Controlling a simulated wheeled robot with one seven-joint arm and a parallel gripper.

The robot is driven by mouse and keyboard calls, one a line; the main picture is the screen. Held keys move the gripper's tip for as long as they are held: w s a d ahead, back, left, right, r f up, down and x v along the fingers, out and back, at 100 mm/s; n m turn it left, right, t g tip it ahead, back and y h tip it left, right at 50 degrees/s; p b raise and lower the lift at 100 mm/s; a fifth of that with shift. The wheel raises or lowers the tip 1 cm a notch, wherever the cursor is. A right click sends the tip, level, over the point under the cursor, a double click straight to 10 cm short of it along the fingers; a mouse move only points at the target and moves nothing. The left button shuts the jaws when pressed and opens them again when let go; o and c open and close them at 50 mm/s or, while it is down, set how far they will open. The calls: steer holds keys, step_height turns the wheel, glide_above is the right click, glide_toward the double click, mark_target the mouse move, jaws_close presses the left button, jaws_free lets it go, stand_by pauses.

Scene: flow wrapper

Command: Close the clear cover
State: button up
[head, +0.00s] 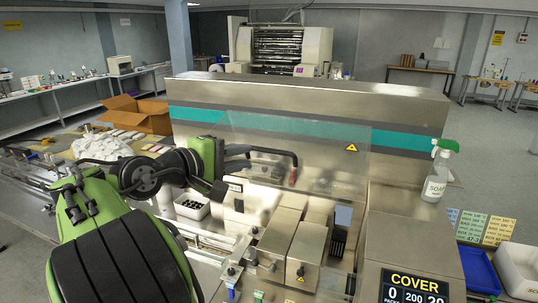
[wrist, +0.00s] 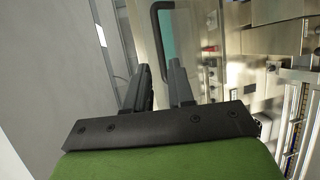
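The clear cover (head: 325,150) is a see-through panel with a yellow warning triangle, standing raised and steep over the steel machine. Its black bar handle (head: 268,150) is on the panel's left part; in the wrist view the handle (wrist: 155,30) is a dark U-shaped bar. My gripper (head: 228,170) is at the left of the handle. In the wrist view its two dark fingers (wrist: 157,68) are spread apart, with the handle bar showing between and beyond them. I cannot tell whether they touch it.
Metal blocks (head: 293,245) sit in the machine below the cover. A display (head: 414,288) reads COVER. A soap spray bottle (head: 436,175) stands at the right. A white bin of dark items (head: 192,205) is below my gripper; a cardboard box (head: 135,113) is behind at left.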

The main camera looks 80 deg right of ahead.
mark_target(267, 151)
steer(key=x, duration=0.9)
steer(key=shift+s+d, duration=0.15)
steer(key=shift+d, duration=0.15)
steer(key=shift+a, duration=0.1)
steer(key=shift+c, duration=0.4)
jaws_close()
steer(key=shift+f, duration=0.1)
